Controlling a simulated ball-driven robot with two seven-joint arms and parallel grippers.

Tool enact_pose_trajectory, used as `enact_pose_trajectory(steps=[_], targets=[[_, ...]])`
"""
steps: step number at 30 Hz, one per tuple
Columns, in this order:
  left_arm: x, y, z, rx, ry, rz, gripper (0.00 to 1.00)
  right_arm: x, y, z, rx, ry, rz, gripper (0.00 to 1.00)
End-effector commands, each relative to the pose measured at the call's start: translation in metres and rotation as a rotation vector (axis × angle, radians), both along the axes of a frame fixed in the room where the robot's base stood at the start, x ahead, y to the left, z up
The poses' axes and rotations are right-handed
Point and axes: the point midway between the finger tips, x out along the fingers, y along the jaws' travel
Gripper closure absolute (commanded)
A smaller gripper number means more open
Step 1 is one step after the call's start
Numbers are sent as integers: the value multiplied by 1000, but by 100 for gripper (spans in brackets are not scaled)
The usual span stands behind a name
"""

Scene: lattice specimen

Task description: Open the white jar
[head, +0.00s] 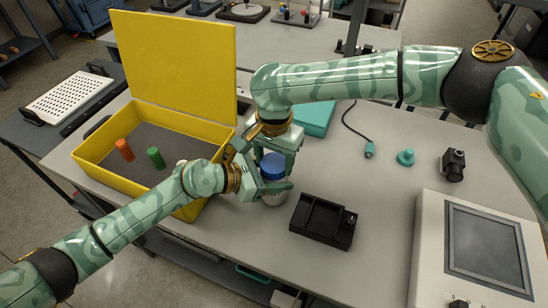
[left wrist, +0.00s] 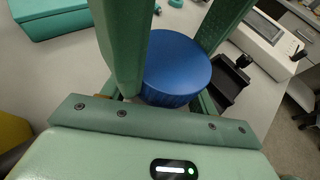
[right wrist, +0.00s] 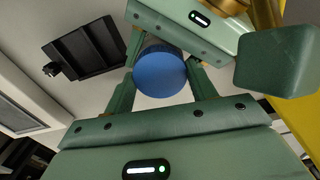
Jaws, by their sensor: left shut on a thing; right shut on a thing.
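The white jar (head: 274,200) is upright over the table, mostly hidden by my grippers. Its blue lid (head: 272,165) is at the top of it; it fills the middle of the left wrist view (left wrist: 177,67) and shows in the right wrist view (right wrist: 160,73). My left gripper (head: 272,188) comes in from the left and is shut on the jar's body, below the lid. My right gripper (head: 272,152) comes from above and is shut on the lid, one finger at each side. I cannot tell whether the lid is still seated.
An open yellow box (head: 105,165) with an orange (head: 124,150) and a green cylinder (head: 155,157) stands left. A black tray (head: 322,222) lies just right of the jar. A teal box (head: 318,117) is behind; a screen console (head: 478,248) stands front right.

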Motion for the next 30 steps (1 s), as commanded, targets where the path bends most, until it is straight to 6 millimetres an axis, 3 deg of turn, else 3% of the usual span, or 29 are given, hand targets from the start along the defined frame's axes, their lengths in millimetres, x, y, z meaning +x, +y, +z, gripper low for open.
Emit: enact_pose_trajectory(steps=[2,3,5,6,14,23,25,30], targets=[[1,1,0,1,1,2,100,0,0,0,0,1,0,71],[1,1,0,1,0,3,100,0,0,0,-1,2,-1,41],[1,1,0,1,0,3,100,0,0,0,-2,1,-1,24],[1,1,0,1,1,2,100,0,0,0,-1,0,-1,22],[0,0,0,0,0,0,100,0,0,3,0,0,-3,22],[0,0,0,0,2,-1,100,0,1,41,1,-2,-2,22],[0,0,0,1,1,0,100,0,0,47,0,-2,-10,26],[0,0,0,1,1,0,100,1,0,68,-1,-2,-185,26]])
